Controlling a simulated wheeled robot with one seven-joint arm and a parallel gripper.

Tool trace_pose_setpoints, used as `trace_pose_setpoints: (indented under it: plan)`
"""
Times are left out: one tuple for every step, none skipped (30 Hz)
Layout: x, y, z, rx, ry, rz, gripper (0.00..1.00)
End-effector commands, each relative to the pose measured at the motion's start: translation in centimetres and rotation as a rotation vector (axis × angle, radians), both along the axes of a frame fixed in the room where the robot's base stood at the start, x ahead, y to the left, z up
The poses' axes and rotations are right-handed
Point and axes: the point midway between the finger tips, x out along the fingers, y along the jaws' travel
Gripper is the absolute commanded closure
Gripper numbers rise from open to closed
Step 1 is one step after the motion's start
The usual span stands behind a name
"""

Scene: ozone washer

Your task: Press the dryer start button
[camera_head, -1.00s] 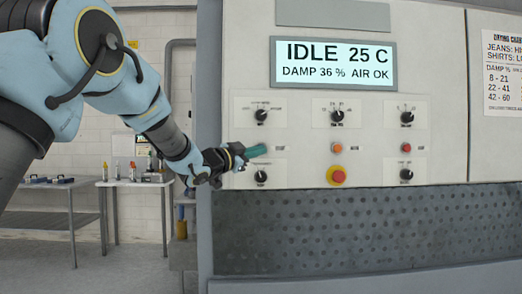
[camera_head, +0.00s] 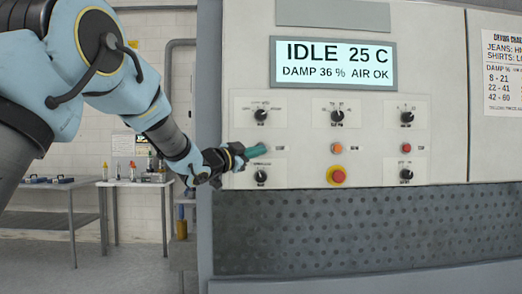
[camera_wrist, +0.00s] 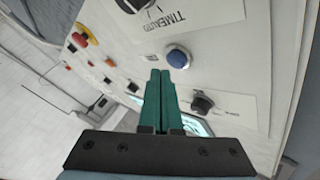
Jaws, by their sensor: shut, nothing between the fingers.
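The blue round button (camera_wrist: 178,57) sits on a light panel in the wrist view. In the head view my gripper covers the spot left of the small button label, and no blue button shows there. My gripper (camera_wrist: 160,72) has its two green fingers shut together and empty. In the wrist view the fingertips point at the panel just beside the blue button; whether they touch it I cannot tell. In the head view my gripper (camera_head: 265,149) is at the left side of the control panel. The display (camera_head: 333,64) reads IDLE, 25 C, DAMP 36 %, AIR OK.
Black knobs surround the spot, one above (camera_head: 261,115) and one below (camera_head: 261,177). An orange button (camera_head: 337,148), a red button (camera_head: 406,148) and a red stop button on yellow (camera_head: 337,176) lie to the right. A table (camera_head: 85,186) stands at the back left.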

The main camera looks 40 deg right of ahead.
Motion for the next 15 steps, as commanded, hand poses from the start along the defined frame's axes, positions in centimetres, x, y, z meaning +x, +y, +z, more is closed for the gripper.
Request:
trace_pose_setpoints:
  plan:
    - [0.0, 0.0, 0.0, 0.0, 0.0, 0.0, 1.0]
    - [0.0, 0.0, 0.0, 0.0, 0.0, 0.0, 1.0]
    - [0.0, 0.0, 0.0, 0.0, 0.0, 0.0, 1.0]
    - [0.0, 0.0, 0.0, 0.0, 0.0, 0.0, 1.0]
    - [0.0, 0.0, 0.0, 0.0, 0.0, 0.0, 1.0]
    - [0.0, 0.0, 0.0, 0.0, 0.0, 0.0, 1.0]
    - [0.0, 0.0, 0.0, 0.0, 0.0, 0.0, 1.0]
    - [0.01, -0.01, 0.0, 0.0, 0.0, 0.0, 1.0]
    - [0.04, -0.03, 0.0, 0.0, 0.0, 0.0, 1.0]
    - [0.08, -0.06, -0.01, 0.0, 0.0, 0.0, 1.0]
    - [0.15, -0.1, -0.02, 0.0, 0.0, 0.0, 1.0]
    - [0.26, -0.17, -0.01, 0.001, 0.0, 0.001, 1.0]
    - [0.35, -0.23, 0.01, 0.0, 0.0, 0.001, 1.0]
    - [0.44, -0.29, 0.02, 0.0, -0.001, 0.002, 1.0]
    - [0.55, -0.38, 0.05, -0.001, -0.001, 0.001, 1.0]
